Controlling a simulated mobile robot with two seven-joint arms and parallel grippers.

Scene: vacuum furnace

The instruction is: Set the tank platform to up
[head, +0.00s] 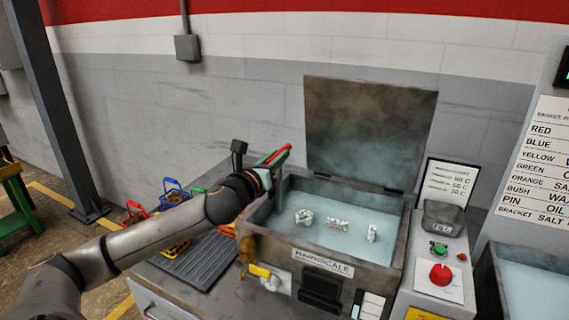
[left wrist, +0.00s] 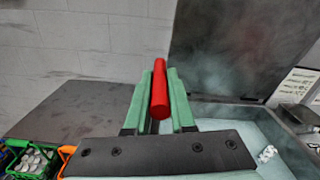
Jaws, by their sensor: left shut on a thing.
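My left gripper (head: 277,158) has green fingers and is shut on a red rod-like grip (left wrist: 160,88), which stands between the fingertips in the left wrist view. The gripper is at the back left corner of an open grey tank (head: 395,275). My right gripper is not in view.
The tank lid (head: 370,130) stands open at the back. Small coloured baskets (head: 172,192) and a dark ribbed tray (head: 197,262) lie left of the tank. A yellow-handled valve (head: 262,272) is on its front. A red button (head: 440,274) is at the right.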

